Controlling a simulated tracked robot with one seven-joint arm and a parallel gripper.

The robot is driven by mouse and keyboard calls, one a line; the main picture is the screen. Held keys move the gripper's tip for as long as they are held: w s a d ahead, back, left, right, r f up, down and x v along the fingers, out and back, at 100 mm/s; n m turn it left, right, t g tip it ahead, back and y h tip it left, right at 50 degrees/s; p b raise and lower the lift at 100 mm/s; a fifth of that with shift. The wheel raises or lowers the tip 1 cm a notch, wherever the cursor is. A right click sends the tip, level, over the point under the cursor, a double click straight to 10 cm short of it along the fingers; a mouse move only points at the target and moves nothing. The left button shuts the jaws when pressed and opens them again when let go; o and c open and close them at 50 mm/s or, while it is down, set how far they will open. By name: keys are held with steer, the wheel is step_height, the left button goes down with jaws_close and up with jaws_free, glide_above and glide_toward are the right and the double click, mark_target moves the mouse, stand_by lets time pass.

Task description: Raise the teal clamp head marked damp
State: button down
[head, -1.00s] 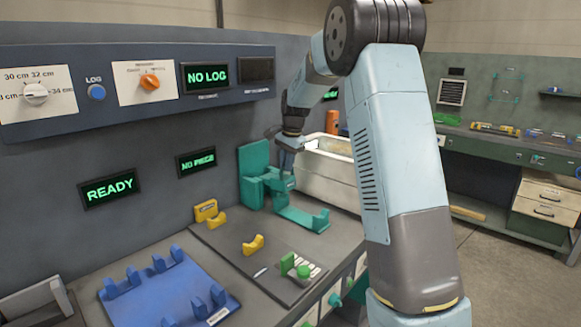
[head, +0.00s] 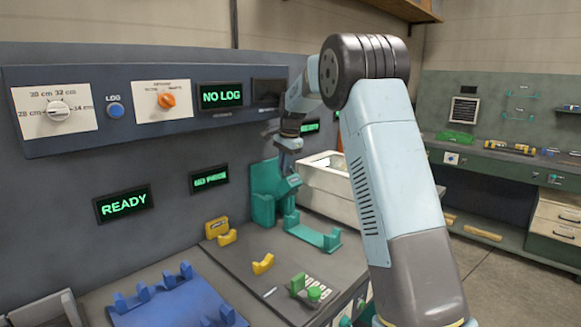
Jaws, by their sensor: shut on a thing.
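The fingertips are small and partly hidden against the teal parts. No damp marking is readable from here.
A pale bin (head: 330,178) stands just right of the clamp. On the bench are yellow rests (head: 263,264), a green knob (head: 314,294) and a blue cradle (head: 180,305). The panel displays read NO LOG (head: 221,96) and READY (head: 124,203).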

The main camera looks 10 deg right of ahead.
steer(key=shift+a+f, duration=0.25)
steer(key=shift+f, duration=0.15)
steer(key=c, duration=1.4)
jaws_free()
steer(key=shift+w+f, duration=0.1)
steer(key=shift+w, duration=0.05)
steer(key=shift+o, duration=1.4)
steer(key=shift+r, duration=0.2)
steer(key=shift+d, duration=0.1)
steer(key=shift+r, duration=0.1)
steer(key=shift+r, duration=0.45)
steer(key=v, duration=0.2)
steer(key=shift+r, duration=0.3)
steer(key=s+r, duration=0.9)
steer(key=s, duration=0.4)
steer(key=shift+s+d+r, duration=0.15)
steer(key=shift+s+d, duration=0.2)
